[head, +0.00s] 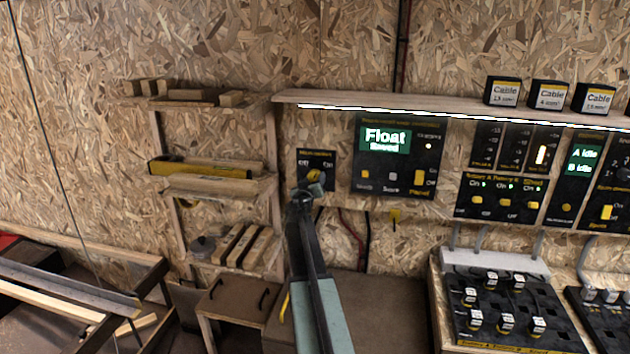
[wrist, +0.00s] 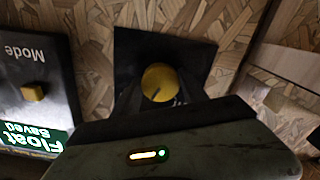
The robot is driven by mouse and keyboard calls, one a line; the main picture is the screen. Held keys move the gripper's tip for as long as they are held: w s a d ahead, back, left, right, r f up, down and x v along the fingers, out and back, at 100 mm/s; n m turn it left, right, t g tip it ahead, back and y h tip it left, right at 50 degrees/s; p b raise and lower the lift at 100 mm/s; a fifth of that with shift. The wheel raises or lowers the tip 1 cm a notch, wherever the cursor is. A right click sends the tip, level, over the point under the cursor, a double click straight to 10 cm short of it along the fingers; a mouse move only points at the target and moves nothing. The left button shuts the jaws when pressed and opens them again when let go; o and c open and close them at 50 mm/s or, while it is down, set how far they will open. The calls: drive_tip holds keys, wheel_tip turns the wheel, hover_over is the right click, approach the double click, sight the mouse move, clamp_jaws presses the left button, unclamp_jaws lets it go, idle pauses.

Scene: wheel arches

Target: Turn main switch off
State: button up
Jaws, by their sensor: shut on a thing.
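The main switch is a round yellow knob on a small black panel (head: 328,160) on the chipboard wall. In the head view the yellow knob (head: 314,175) shows just above my gripper (head: 304,190), with "Off" lettering above it. In the wrist view the knob (wrist: 160,82) has a dark pointer line running diagonally on its face. The black panel (wrist: 195,52) shows around it upside down. My gripper (wrist: 158,100) is at the knob and shut on it. The fingertips are dark against the panel and hard to make out.
A larger black panel (head: 397,180) with a green "Float Saved" screen (head: 385,138) is close on the right. A lit shelf (head: 440,106) runs above the panels. Small wall shelves (head: 205,187) with wood pieces are on the left. A brown cabinet top (head: 375,300) is below.

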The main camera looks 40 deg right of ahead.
drive_tip(key=n, duration=0.7)
drive_tip(key=shift+a, duration=0.1)
drive_tip(key=n, duration=0.6)
drive_tip(key=shift+r, duration=0.1)
drive_tip(key=shift+n, duration=0.3)
drive_tip(key=o, duration=1.4)
drive_tip(key=shift+w+a, duration=0.1)
drive_tip(key=shift+c, duration=0.2)
drive_tip(key=v, duration=0.7)
drive_tip(key=shift+s+a, duration=0.25)
drive_tip(key=shift+s, duration=0.05)
